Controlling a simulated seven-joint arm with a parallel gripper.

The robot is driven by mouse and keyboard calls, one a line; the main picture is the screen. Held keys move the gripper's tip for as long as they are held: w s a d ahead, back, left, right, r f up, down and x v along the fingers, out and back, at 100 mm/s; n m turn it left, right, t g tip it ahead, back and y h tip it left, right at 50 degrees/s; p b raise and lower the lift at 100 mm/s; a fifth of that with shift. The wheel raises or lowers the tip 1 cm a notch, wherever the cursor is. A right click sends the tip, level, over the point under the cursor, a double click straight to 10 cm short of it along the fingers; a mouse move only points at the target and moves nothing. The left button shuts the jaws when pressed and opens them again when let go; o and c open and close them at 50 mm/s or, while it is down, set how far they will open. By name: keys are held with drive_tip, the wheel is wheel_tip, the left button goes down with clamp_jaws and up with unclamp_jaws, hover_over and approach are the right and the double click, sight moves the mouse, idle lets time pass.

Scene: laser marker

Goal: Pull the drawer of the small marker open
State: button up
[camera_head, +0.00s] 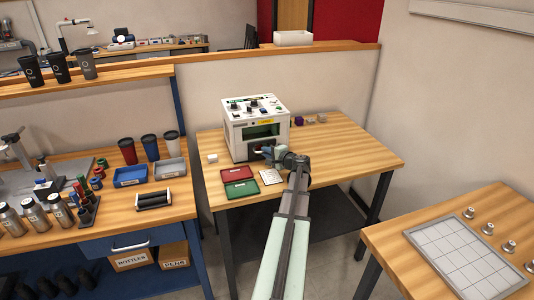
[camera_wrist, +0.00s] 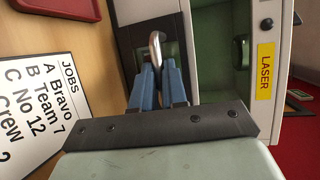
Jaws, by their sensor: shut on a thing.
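The small marker (camera_head: 242,133) is a white box with a green window and knobs on top, standing on the wooden table. In the wrist view its white body (camera_wrist: 206,50) with a yellow LASER label (camera_wrist: 265,70) fills the right side. A silver bar handle (camera_wrist: 156,42) stands out in front of a dark panel at the marker's front. My gripper (camera_wrist: 158,68) has its blue fingers shut on this handle. In the head view my gripper (camera_head: 265,151) is at the marker's lower front right and hides part of it. I cannot tell how far the drawer is out.
A red tray (camera_head: 237,173), a green tray (camera_head: 241,188) and a white job card (camera_head: 271,177) lie in front of the marker. A small white block (camera_head: 212,158) is at its left, and small cubes (camera_head: 299,119) behind right. The table's right side is clear.

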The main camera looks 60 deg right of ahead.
clamp_jaws()
drive_tip(key=s+a, duration=1)
drive_tip(key=shift+s+a, duration=0.2)
drive_tip(key=o, duration=0.6)
unclamp_jaws()
drive_tip(key=v, duration=1.3)
drive_tip(key=shift+s+a+r, duration=0.1)
drive_tip(key=shift+s, duration=0.25)
